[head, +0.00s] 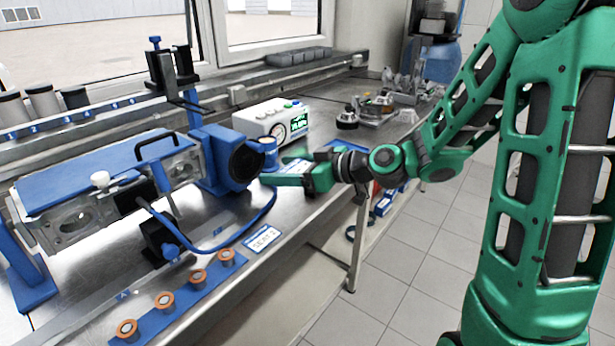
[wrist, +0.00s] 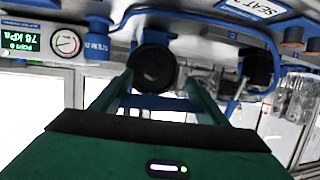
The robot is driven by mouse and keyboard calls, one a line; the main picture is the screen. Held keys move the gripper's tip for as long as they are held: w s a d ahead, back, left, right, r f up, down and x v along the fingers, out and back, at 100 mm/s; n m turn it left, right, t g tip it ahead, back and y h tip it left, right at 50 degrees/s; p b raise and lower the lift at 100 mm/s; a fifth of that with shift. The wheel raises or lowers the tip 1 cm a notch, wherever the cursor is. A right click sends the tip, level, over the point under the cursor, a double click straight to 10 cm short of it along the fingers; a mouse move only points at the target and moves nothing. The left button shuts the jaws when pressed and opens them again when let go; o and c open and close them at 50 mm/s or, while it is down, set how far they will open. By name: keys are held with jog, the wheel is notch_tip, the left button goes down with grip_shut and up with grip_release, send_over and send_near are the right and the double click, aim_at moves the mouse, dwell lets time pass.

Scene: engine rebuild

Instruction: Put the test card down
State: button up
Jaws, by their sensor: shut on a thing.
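My gripper (head: 275,180) reaches in from the right over the bench, its fingers pointing left toward the round black face (head: 246,160) of the blue block. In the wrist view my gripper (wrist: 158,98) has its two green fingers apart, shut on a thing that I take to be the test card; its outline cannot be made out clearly. A white card marked SEAT 2 (head: 262,239), with a blue edge, lies flat near the bench's front edge, away from my gripper.
A white gauge box (head: 275,121) with a green display stands behind my gripper. A blue strip (head: 180,308) with several copper-coloured rings lies at the front. The blue clamped fixture (head: 95,175) fills the left. A blue hose (head: 255,218) loops over the bench.

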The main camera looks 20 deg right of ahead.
jog(key=shift+w+a+r, duration=0.1)
jog(key=shift+a+r, duration=0.1)
jog(key=w+d+f, duration=0.4)
jog(key=w+d, duration=0.1)
jog(key=w+d+f, duration=0.3)
jog(key=shift+w, duration=0.1)
jog(key=shift+f, duration=1.85)
jog(key=shift+c, duration=0.5)
jog(key=shift+f, duration=0.15)
jog(key=shift+c, duration=0.5)
jog(key=o, duration=1.2)
